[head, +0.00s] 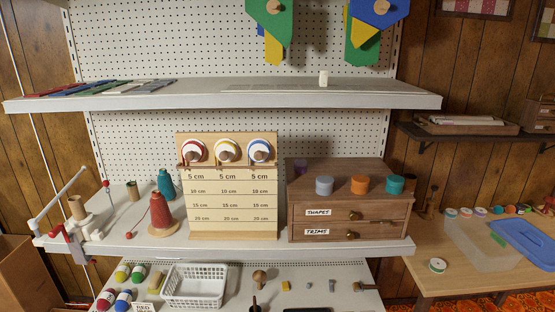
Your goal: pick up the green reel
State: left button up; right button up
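A small white-rimmed reel with green on its face (437,265) lies flat on the wooden table (445,285) at the lower right of the head view. It stands apart from the other things there, left of a blue lid-like piece. Neither of my grippers is in view, so nothing shows of what they hold.
The ribbon board (232,215) holds red, yellow and blue-ringed reels. Beside it, a drawer box (345,200) carries several coloured round pieces. A clear tray (470,245) and blue lid (525,240) lie behind and right of the reel. The table's front left is clear.

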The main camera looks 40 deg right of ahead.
aim_at(438, 266)
jog(key=z, duration=2.3)
jog(key=i+l+u, duration=0.15)
jog(key=i+l, duration=0.3)
jog(key=i+l+u, duration=0.15)
jog(key=i+l, duration=0.3)
jog(key=i+l+u, duration=0.1)
jog(key=i+l, duration=0.3)
jog(key=l, duration=0.2)
